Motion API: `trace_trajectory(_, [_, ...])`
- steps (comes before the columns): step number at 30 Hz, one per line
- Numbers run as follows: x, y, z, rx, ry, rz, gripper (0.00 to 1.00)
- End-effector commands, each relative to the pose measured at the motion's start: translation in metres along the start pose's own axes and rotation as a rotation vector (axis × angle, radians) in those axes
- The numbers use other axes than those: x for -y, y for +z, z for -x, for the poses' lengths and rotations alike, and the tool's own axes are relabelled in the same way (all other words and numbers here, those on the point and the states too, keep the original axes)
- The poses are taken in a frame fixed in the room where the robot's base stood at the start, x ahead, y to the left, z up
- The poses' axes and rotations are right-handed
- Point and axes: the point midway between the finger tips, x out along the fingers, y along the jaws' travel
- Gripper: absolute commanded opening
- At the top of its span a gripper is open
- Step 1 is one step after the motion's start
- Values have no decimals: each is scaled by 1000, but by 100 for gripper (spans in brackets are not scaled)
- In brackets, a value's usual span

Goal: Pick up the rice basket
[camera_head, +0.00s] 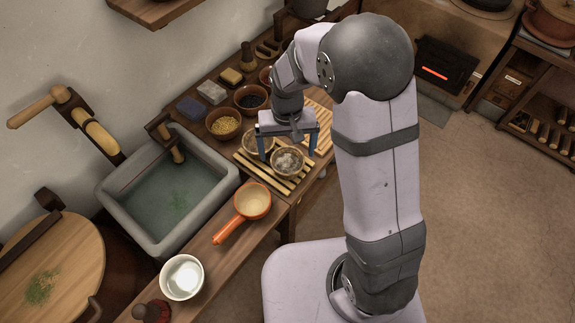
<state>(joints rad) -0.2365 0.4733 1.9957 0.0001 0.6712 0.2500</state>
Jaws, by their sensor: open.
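A small round basket (288,166) with pale greyish contents, likely the rice basket, sits on a slatted wooden rack (250,166) on the counter. A second round basket (254,146) stands close behind it to the left, partly hidden by my gripper. My gripper (287,156) points down over the rack with its two blue fingers wide apart and empty. In the picture, the front basket lies between the fingertips. I cannot tell how high the fingertips are above the rack or whether they touch either basket.
A bowl of yellow grains (223,122) and a dark-filled bowl (250,96) stand behind left. An orange-handled pan (252,201) lies in front, and a white bowl (182,277) nearer. The stone sink (120,186) is left. Another slatted board (322,112) lies behind right.

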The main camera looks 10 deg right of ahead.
Motion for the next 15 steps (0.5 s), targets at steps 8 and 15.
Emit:
trace_trajectory(8, [-1,0,-18,4,1,1,92])
trace_trajectory(15, [-1,-1,-23,2,1,2,92])
